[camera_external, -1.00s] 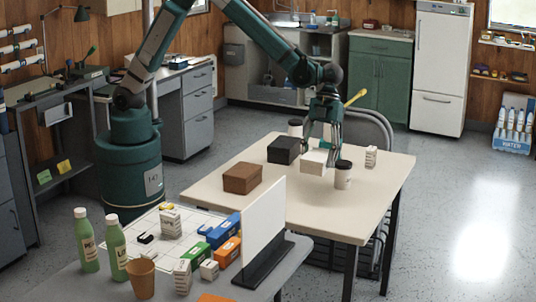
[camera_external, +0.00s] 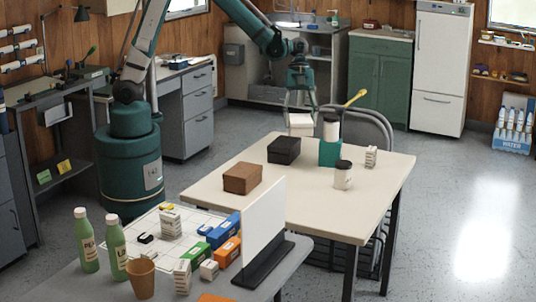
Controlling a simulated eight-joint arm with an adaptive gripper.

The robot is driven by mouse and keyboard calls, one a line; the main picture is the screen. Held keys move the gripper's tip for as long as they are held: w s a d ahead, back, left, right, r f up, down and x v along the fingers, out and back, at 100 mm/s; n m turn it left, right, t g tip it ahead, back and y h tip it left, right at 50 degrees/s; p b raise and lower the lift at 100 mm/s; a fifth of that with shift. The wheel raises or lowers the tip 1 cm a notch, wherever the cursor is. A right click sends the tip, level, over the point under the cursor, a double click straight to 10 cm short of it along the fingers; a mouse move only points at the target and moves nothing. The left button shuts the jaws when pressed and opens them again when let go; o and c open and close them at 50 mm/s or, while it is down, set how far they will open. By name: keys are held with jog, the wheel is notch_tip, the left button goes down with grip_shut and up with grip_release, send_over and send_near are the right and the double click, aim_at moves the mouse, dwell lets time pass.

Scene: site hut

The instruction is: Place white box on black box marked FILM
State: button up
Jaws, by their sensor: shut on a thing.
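My gripper (camera_external: 300,112) is shut on the white box (camera_external: 301,127) and holds it in the air over the far side of the table. The black box (camera_external: 284,150) sits on the table, lower in the picture and slightly left of the held box. The two look apart. No FILM marking can be read on the black box at this size. The underside of the white box is hidden.
Also there are a brown box (camera_external: 242,178), another cup (camera_external: 342,175) and a small white carton (camera_external: 371,156).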

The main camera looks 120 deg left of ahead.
jog(key=s+a+r+n+t+p, duration=0.1)
jog(key=s+a+r+n, duration=0.1)
jog(key=s+a, duration=0.4)
jog(key=s+n, duration=0.1)
jog(key=s, duration=0.3)
jog(key=shift+a+y, duration=0.3)
jog(key=shift+a, duration=0.1)
jog(key=shift+f, duration=0.2)
send_over(286, 143)
jog(key=s+a, duration=0.1)
jog(key=shift+s+a+f+b, duration=0.1)
jog(key=shift+f+b, duration=0.1)
jog(key=shift+f, duration=1.3)
jog(key=shift+s+a+f+b, duration=0.1)
jog(key=shift+f+b, duration=0.1)
jog(key=shift+f, duration=1.3)
jog(key=shift+f, duration=0.1)
jog(key=shift+f+b, duration=0.35)
jog(key=shift+f, duration=1.45)
jog(key=shift+f, duration=0.2)
jog(key=o, duration=1.1)
jog(key=shift+r, duration=0.2)
